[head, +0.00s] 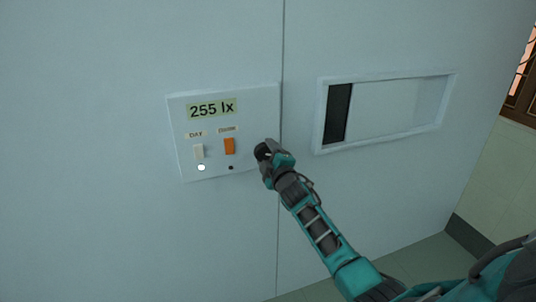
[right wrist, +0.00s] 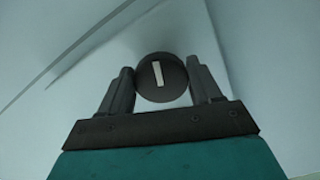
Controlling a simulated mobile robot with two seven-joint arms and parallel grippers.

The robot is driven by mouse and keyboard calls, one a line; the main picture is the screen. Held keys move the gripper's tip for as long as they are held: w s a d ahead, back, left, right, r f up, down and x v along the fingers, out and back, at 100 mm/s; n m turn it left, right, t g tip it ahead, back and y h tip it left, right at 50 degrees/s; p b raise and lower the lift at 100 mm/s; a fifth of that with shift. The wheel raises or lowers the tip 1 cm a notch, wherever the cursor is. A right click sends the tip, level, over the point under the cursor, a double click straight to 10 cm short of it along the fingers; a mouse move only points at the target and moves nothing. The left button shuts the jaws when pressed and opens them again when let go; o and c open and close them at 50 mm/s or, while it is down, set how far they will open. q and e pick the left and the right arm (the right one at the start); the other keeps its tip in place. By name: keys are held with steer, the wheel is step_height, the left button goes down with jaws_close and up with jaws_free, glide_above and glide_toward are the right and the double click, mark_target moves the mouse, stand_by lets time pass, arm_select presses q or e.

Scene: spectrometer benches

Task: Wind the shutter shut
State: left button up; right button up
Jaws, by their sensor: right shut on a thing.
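A white control panel (head: 210,168) on the wall carries a display reading "255 lx", a pale switch (head: 199,152) and an orange switch (head: 230,146). A round dark knob (head: 261,151) is at the panel's lower right. In the right wrist view the knob (right wrist: 161,78) shows a white mark, tilted slightly from upright. My right gripper (head: 268,150) is shut on the knob, one finger on each side. The shutter window (head: 395,108) to the right has a dark strip (head: 338,112) at its left; the rest is pale. My left gripper is not in view.
A white light (head: 201,167) shows below the pale switch, and a dark dot (head: 231,168) below the orange one. A seam runs down the wall between panel and window. A latticed window (head: 524,85) is at the far right. The wall around the panel is bare.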

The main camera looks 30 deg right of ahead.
steer(key=m, duration=0.3)
steer(key=shift+m+p, duration=0.35)
steer(key=shift+m, duration=0.05)
steer(key=m, duration=0.3)
steer(key=shift+a+f+m+p, duration=0.1)
steer(key=shift+a+m+p, duration=0.05)
steer(key=shift+m+p, duration=0.2)
steer(key=m+p, duration=0.1)
steer(key=m, duration=0.2)
steer(key=shift+m, duration=0.25)
steer(key=shift+w+a+f+m, duration=0.1)
steer(key=shift+a+m, duration=0.05)
steer(key=shift+m, duration=1.35)
steer(key=o, duration=1)
steer(key=p+v, duration=0.2)
steer(key=v, duration=1.1)
